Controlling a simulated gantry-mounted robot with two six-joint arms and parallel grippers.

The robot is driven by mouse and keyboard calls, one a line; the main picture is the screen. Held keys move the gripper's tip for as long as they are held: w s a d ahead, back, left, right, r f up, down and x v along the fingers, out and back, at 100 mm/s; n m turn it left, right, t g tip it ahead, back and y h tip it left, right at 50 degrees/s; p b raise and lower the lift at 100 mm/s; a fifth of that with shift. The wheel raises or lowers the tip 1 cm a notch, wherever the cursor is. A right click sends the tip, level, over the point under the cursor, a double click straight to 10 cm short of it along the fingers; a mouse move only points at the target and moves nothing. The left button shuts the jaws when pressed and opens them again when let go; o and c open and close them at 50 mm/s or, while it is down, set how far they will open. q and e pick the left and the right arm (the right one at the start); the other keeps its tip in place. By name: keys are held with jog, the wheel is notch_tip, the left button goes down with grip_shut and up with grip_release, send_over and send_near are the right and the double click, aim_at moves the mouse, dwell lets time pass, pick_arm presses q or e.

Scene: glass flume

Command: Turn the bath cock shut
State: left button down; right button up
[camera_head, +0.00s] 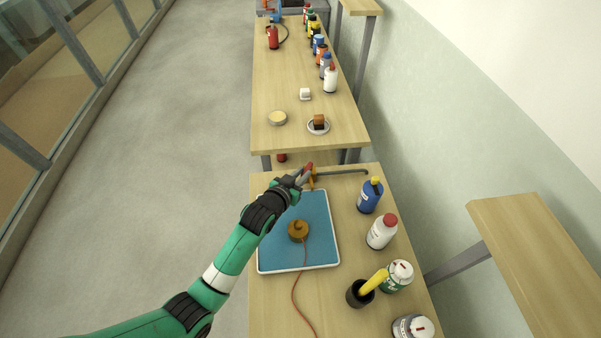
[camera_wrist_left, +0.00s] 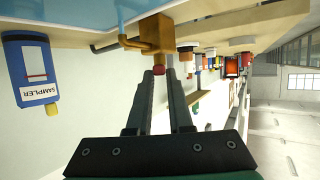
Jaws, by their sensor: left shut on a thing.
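The bath cock (camera_head: 312,180) is a brass body on a grey pipe at the far edge of the blue bath. It also shows as a brass block (camera_wrist_left: 158,34) in the left wrist view, with a red handle (camera_wrist_left: 187,70) at the fingertips. My left gripper (camera_head: 300,174) reaches the cock from the near left and is shut on the handle. Its fingers (camera_wrist_left: 166,76) stand on either side of part of the handle and hide some of it. The exact angle of the handle is hard to tell. My right gripper is not in view.
The blue bath (camera_head: 275,250) holds a brown round object (camera_head: 298,230) with an orange cord. A blue bottle (camera_head: 369,197), a white bottle (camera_head: 382,231) and a dark cup (camera_head: 359,293) stand along the table's right side. A second table (camera_head: 290,130) lies beyond.

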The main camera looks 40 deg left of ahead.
pick_arm(q)
jog(key=shift+d+n+y, duration=0.2)
jog(key=shift+n+y, duration=0.1)
jog(key=c, duration=0.8)
grip_release()
jog(key=p+v, duration=0.4)
jog(key=v, duration=0.7)
jog(key=shift+s+d+r, duration=0.15)
jog(key=shift+s, duration=0.1)
